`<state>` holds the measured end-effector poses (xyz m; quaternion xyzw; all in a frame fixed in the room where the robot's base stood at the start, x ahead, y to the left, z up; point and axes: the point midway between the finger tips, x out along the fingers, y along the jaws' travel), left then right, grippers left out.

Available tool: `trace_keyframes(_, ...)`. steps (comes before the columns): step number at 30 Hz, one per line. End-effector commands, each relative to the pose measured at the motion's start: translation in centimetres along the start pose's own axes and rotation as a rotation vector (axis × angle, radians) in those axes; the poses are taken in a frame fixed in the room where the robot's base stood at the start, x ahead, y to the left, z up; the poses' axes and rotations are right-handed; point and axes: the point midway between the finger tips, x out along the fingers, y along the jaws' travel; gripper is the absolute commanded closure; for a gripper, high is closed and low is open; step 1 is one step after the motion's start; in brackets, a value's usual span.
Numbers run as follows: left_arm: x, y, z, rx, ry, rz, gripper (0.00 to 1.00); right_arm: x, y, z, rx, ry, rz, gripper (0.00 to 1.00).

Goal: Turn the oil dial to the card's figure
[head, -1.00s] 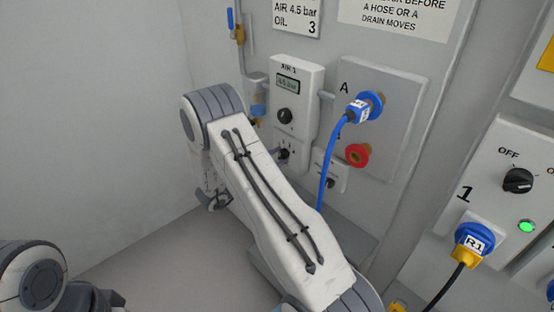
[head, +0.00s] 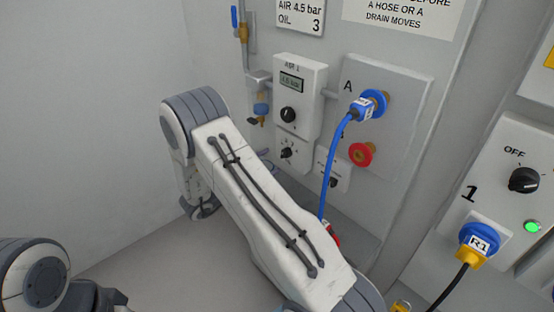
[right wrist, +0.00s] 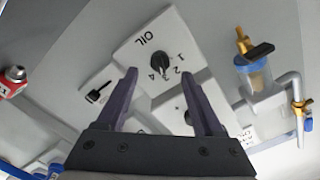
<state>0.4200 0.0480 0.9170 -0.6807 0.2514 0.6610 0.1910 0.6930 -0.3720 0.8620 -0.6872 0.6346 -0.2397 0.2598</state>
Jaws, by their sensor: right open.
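The oil dial (head: 286,153) is a small black knob on a light plate below the air regulator (head: 291,84). In the right wrist view the black knob (right wrist: 160,61) sits under the word OIL, with figures 1 to 4 around it; I cannot read its pointer surely. The card (head: 301,16) above reads AIR 4.5 bar, OIL 3. My right gripper (right wrist: 160,76) is open, its two dark fingers either side of the dial in that view, apparently short of it and holding nothing. In the head view my right arm mostly hides the gripper. My left gripper is not in view.
The regulator display shows about 4.5 bar. A blue hose (head: 330,170) hangs from port A, right of the dial. A red-ringed port (head: 362,154) sits below. A small valve and bowl (head: 260,103) are left of the regulator. Bare wall lies at left.

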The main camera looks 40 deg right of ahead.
Motion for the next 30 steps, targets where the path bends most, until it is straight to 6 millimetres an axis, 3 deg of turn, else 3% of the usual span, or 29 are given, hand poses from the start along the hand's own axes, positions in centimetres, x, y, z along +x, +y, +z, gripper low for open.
trace_keyframes(3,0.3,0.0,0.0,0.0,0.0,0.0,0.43,-2.5,0.0,0.1,0.0,-0.004,-0.003,0.31)
trace_keyframes(10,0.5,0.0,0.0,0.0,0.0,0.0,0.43,-5.1,0.0,0.0,0.001,0.0,0.0,0.31)
trace_keyframes(30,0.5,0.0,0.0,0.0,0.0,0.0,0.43,-5.3,-0.6,0.4,0.0,-0.045,-0.008,0.31)
